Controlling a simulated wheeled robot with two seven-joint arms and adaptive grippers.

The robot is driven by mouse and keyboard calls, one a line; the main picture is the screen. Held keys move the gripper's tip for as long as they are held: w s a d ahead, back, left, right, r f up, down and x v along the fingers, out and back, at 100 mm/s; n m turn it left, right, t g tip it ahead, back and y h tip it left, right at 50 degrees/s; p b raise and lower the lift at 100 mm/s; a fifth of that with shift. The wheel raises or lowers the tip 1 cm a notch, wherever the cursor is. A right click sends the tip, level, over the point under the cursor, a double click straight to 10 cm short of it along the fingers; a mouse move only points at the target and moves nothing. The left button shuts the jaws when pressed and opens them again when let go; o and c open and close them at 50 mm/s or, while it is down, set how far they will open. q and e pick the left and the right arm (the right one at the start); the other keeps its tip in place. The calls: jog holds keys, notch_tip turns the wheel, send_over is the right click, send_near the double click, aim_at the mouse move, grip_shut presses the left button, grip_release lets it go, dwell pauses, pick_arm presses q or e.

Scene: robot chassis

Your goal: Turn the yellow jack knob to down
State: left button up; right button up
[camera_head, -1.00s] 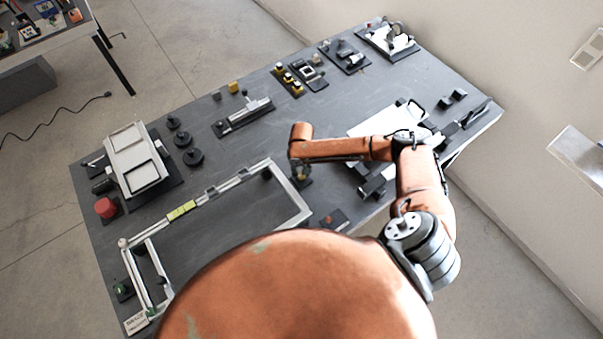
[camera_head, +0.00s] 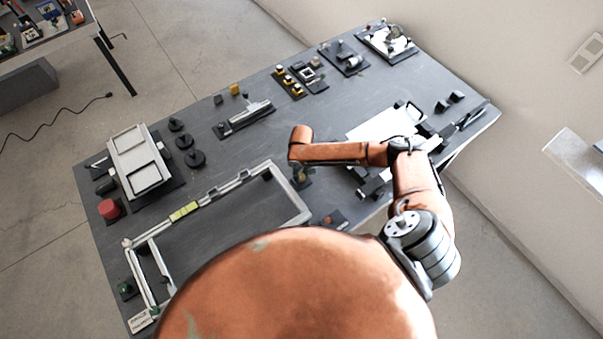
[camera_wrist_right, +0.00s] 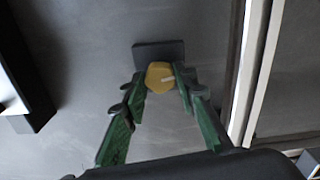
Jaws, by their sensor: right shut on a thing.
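In the head view my right gripper (camera_head: 300,172) is at the table beside the right end of the grey frame, and the knob is mostly hidden by my arm. My left gripper is not in view.
The grey rail frame (camera_head: 292,195) stands just left of my right gripper. A white panel (camera_head: 385,125) lies behind my forearm. A red button (camera_head: 109,209) and a white box (camera_head: 138,160) are at the left. The table (camera_head: 300,115) is bare between the frame and the back devices.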

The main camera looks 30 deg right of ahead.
jog(key=n+p, duration=0.1)
jog(key=n, duration=0.2)
jog(key=shift+r+n, duration=0.1)
jog(key=shift+n, duration=0.3)
jog(key=n+p, duration=0.1)
jog(key=n, duration=0.2)
jog(key=shift+n, duration=0.3)
jog(key=n+p, duration=0.1)
jog(key=n, duration=0.3)
jog(key=shift+n, duration=2.5)
jog(key=o, duration=1.2)
jog(key=shift+c, duration=0.2)
